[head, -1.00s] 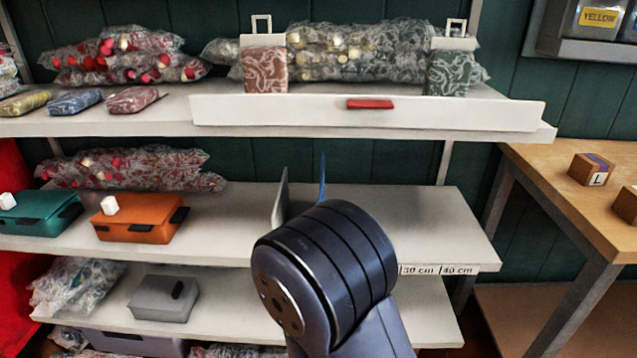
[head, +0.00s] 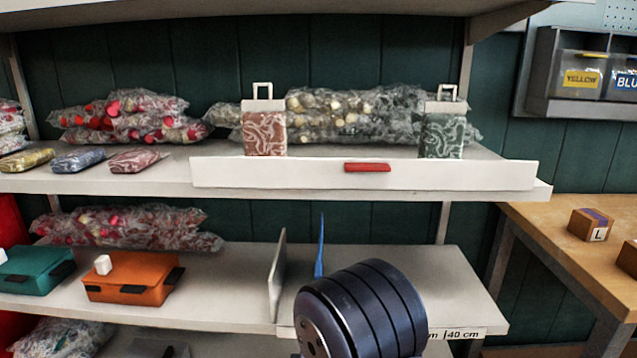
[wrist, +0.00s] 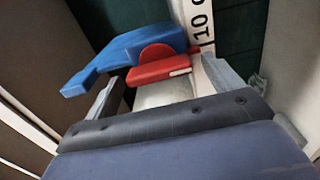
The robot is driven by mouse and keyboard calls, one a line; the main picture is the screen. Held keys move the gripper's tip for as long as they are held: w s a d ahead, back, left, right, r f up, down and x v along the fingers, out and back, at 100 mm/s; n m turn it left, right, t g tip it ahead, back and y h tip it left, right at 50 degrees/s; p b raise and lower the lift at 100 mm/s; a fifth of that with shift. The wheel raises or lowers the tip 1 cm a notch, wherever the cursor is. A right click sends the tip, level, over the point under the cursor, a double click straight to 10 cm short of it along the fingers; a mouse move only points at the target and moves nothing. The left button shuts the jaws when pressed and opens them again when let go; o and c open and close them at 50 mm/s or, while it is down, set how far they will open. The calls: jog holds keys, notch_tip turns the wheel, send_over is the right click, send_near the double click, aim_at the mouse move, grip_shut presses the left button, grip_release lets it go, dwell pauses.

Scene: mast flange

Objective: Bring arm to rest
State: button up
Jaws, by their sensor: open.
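My gripper (wrist: 165,72) is open in the wrist view, with one grey finger at each side. Between and beyond the fingers are a red block with a pale edge (wrist: 160,70) and a blue curved piece (wrist: 130,50). I cannot tell how far they are from the fingers; neither looks gripped. In the head view my dark banded arm link fills the lower middle, in front of the middle shelf, and hides my gripper. A thin blue upright piece (head: 320,248) and a grey upright plate (head: 277,277) show just behind it.
The upper shelf has a white front board (head: 440,175) with a red handle (head: 367,167). An orange case (head: 130,280) and a teal case (head: 35,270) sit on the middle shelf at left. A wooden table (head: 540,225) stands at right. A strip by the gripper reads 10 (wrist: 200,25).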

jog(key=s+p, duration=0.1)
jog(key=s, duration=1)
jog(key=w+m+b, duration=1)
jog(key=m+b, duration=0.1)
jog(key=m, duration=0.7)
jog(key=shift+d+r+b, duration=0.25)
jog(key=shift+b, duration=0.05)
dwell(0.5)
